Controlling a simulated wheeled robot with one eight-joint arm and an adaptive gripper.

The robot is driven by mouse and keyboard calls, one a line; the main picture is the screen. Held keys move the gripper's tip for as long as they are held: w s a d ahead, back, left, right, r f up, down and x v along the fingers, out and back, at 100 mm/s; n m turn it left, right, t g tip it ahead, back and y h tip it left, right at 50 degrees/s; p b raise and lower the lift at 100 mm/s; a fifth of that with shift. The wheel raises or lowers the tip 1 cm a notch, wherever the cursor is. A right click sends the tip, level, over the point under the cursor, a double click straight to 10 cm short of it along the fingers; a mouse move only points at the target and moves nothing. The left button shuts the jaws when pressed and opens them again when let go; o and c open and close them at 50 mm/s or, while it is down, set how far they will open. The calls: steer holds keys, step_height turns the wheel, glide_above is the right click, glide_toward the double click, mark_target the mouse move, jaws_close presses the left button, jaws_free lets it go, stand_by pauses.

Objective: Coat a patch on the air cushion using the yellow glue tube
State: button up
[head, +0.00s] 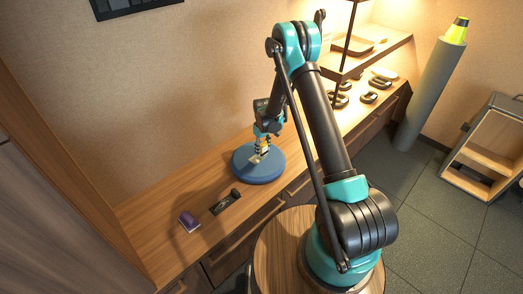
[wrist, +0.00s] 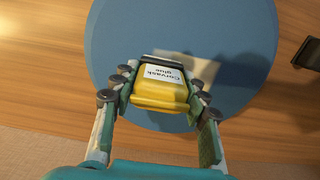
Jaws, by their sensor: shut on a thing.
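The yellow glue tube (wrist: 160,97) has a white label and a dark band at its far end. My gripper (wrist: 160,84) is shut on it, with a finger on each side. The round blue air cushion (wrist: 112,38) lies below the tube in the wrist view. In the head view the cushion (head: 270,174) lies flat on the wooden counter, with my gripper (head: 262,146) over it. A pale beige square patch (wrist: 203,70) shows on the cushion, partly hidden by the tube. I cannot tell whether the tube's tip touches the cushion.
A purple block (head: 188,221) on a pale base and a dark tray (head: 224,204) with small items lie left of the cushion. Several dark rings (head: 369,97) lie on the counter by the shelf (head: 378,54). The counter left of the cushion has free room.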

steer(key=shift+w+d+f, duration=0.1)
steer(key=shift+w+d, duration=0.4)
steer(key=shift+s+a, duration=1.15)
steer(key=shift+w+d, duration=1.15)
steer(key=shift+o, duration=0.2)
steer(key=shift+s+a+f, duration=0.15)
steer(key=shift+s+a, duration=1)
steer(key=shift+c, duration=0.6)
steer(key=shift+r, duration=3)
